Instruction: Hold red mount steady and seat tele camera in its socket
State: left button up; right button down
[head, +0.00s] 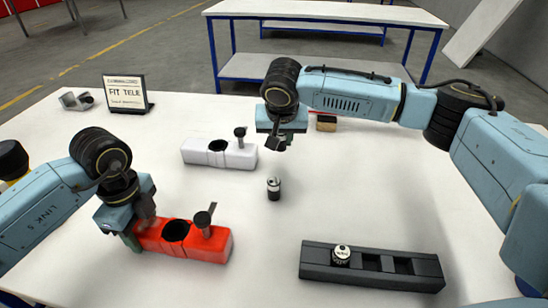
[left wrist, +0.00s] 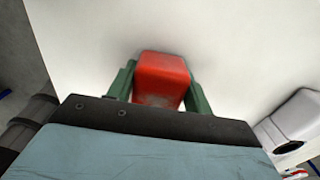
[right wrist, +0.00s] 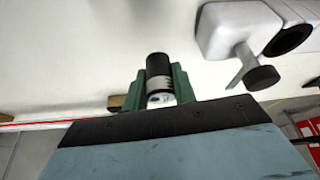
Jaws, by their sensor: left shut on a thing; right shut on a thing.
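The red mount (head: 210,243) lies on the white table at front left, with a dark round socket (head: 176,230) and a thumbscrew (head: 202,221) on top. My left gripper (head: 138,232) is shut on its left end; the left wrist view shows the red end (left wrist: 160,80) between the fingers (left wrist: 160,88). My right gripper (head: 278,138) is shut above the table, behind and right of the red mount. The right wrist view shows a black cylindrical camera (right wrist: 157,68) with a pale marked band between the fingers (right wrist: 158,82). Its label is too small to read.
A white mount (head: 205,154) lies behind the red one. Another small camera (head: 273,189) stands mid-table. A dark tray (head: 318,262) at front right holds a white-topped camera (head: 341,254). A "FIT TELE" sign (head: 125,93) stands at back left.

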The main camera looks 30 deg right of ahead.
aim_at(280, 151)
jog(key=shift+f, duration=2.6)
jog(key=shift+f, duration=0.15)
jog(key=c, duration=1.1)
grip_release()
jog(key=shift+c, duration=0.2)
